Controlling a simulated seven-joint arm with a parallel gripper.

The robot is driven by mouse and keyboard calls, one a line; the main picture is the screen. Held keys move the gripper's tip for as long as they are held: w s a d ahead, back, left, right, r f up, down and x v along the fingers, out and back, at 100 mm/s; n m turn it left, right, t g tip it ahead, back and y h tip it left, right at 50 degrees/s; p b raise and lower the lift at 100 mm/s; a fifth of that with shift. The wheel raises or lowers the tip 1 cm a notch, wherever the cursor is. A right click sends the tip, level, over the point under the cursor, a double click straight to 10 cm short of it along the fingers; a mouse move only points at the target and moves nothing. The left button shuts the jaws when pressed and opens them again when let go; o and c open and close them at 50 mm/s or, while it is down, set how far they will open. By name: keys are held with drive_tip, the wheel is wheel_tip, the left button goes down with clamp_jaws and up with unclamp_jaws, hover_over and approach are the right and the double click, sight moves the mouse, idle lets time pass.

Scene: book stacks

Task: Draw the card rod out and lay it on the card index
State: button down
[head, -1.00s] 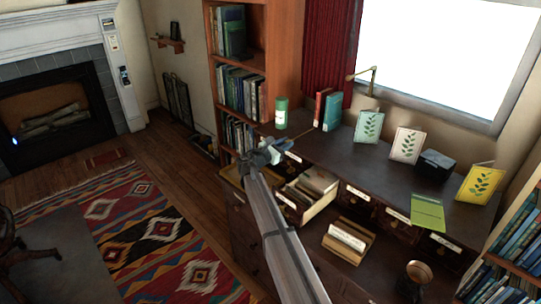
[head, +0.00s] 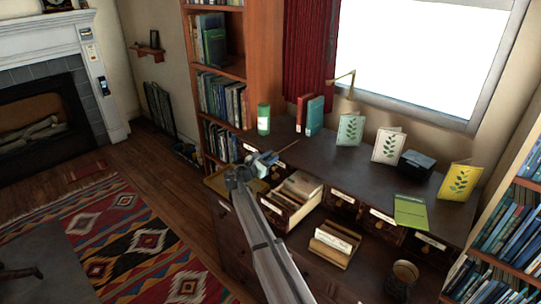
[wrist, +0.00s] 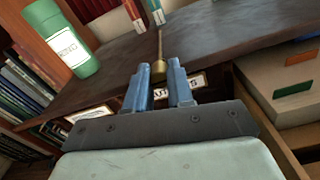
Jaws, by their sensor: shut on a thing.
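The card rod is a thin brass rod (head: 287,148) with a thicker knob end, seen in the wrist view (wrist: 158,69). My gripper (head: 265,159) is shut on the knob end, which sits between the blue fingertips (wrist: 160,84). The rod points away from the gripper, out over the dark top. The card index is the dark wooden cabinet (head: 345,180) with labelled drawer fronts. One drawer (head: 288,215) is pulled out and full of cards, to the right of and below my gripper. The rod looks clear of this drawer.
A green canister (head: 263,118) stands on the cabinet top near the rod. Red and teal books (head: 309,115), several leaf-print cards (head: 388,145) and a dark box (head: 415,165) stand further right. A card tray (head: 334,243) lies below the drawers. The middle of the top is clear.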

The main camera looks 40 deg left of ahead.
drive_tip(key=shift+f, duration=0.1)
drive_tip(key=c, duration=0.9)
unclamp_jaws()
drive_tip(key=s, duration=1.3)
drive_tip(key=shift+s, duration=0.4)
